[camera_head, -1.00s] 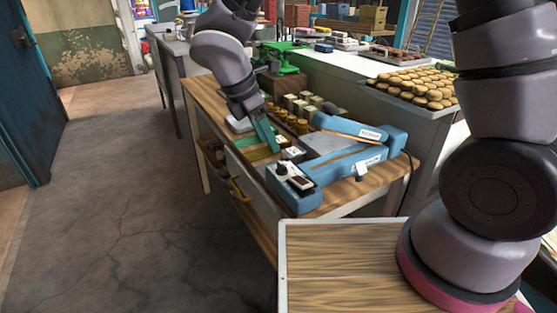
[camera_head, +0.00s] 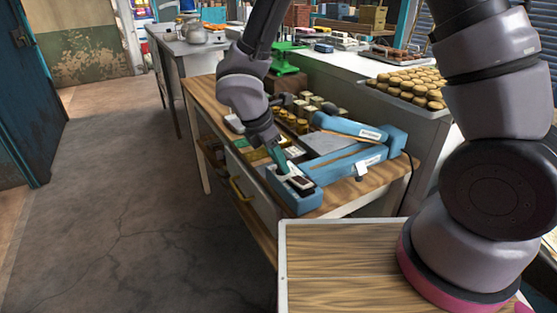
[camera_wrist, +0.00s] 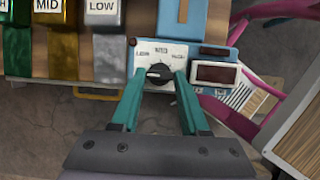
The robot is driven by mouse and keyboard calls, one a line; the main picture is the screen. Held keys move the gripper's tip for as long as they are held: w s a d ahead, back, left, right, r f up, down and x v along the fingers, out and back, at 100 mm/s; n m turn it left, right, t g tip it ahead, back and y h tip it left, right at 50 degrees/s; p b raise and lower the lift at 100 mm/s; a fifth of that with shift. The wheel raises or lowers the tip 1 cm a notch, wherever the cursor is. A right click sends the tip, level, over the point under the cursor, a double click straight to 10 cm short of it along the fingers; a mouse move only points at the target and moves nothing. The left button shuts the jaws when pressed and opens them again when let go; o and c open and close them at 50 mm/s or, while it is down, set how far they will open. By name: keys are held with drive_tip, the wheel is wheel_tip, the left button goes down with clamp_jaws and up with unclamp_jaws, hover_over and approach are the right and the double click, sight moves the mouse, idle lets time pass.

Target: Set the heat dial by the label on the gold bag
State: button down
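The black heat dial (camera_wrist: 159,73) sits on a white panel (camera_wrist: 173,50) of the blue sealer (camera_head: 312,200). Small labels ring the dial; they look like LOW, MID and HIGH but are blurred. A gold bag (camera_wrist: 55,54) lies at upper left in the wrist view, under a MID label (camera_wrist: 48,6). A silver bag (camera_wrist: 109,58) under a LOW label (camera_wrist: 102,6) lies between it and the sealer. My gripper (camera_wrist: 160,76) has its teal fingers on either side of the dial, with small gaps seeming to show. The head view cannot show contact.
A green bag (camera_wrist: 16,50) lies beyond the gold one, its label cut off. A dark red display (camera_wrist: 214,73) is right of the dial. In the head view, the wooden bench (camera_head: 205,92) carries several jars and blocks behind the sealer.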

drive_tip(key=shift+m, duration=0.4)
drive_tip(key=m+g, duration=0.1)
drive_tip(key=m, duration=0.2)
drive_tip(key=shift+w+g, duration=0.15)
drive_tip(key=shift+g, duration=0.15)
drive_tip(key=m+g, duration=0.1)
drive_tip(key=m, duration=0.3)
drive_tip(key=shift+w+m+g, duration=0.2)
drive_tip(key=shift+m+g, duration=0.1)
drive_tip(key=shift+g, duration=0.1)
drive_tip(key=m, duration=0.2)
drive_tip(key=m+g, duration=0.1)
drive_tip(key=m, duration=0.1)
drive_tip(key=shift+w+m, duration=0.2)
drive_tip(key=shift+m, duration=0.1)
drive_tip(key=m+g, duration=0.1)
drive_tip(key=m, duration=0.1)
drive_tip(key=m+y, duration=0.1)
drive_tip(key=m, duration=0.1)
drive_tip(key=shift+w+d+m+g+y, duration=0.1)
drive_tip(key=shift+d+m+g+y, duration=0.05)
drive_tip(key=shift+m+g+y, duration=0.2)
drive_tip(key=c, duration=0.7)
unclamp_jaws()
